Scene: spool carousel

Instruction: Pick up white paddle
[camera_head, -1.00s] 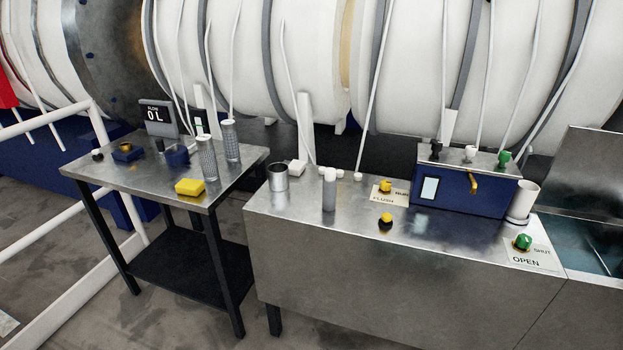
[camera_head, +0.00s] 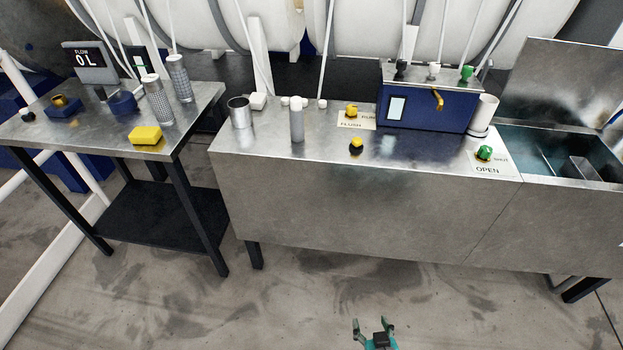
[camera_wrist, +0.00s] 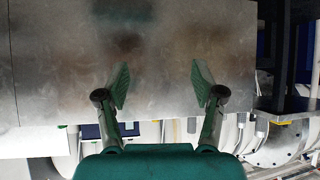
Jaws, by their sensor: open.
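A small white paddle (camera_head: 434,71) stands on top of the blue box at the back of the steel bench, between a black paddle (camera_head: 401,69) and a green paddle (camera_head: 466,74). My gripper (camera_head: 373,323) shows at the bottom edge of the head view, in front of the bench and well apart from the paddle. In the wrist view my gripper (camera_wrist: 161,82) is open with nothing between its fingers, facing the bench's plain metal front. I cannot make out the white paddle in the wrist view.
The blue box (camera_head: 425,112) has a brass spout. On the bench (camera_head: 330,190) stand a metal cup (camera_head: 240,112), a grey cylinder (camera_head: 297,123), yellow and green knobs, and a white cylinder (camera_head: 483,114). An open basin (camera_head: 560,160) is right; a side table (camera_head: 95,140) is left.

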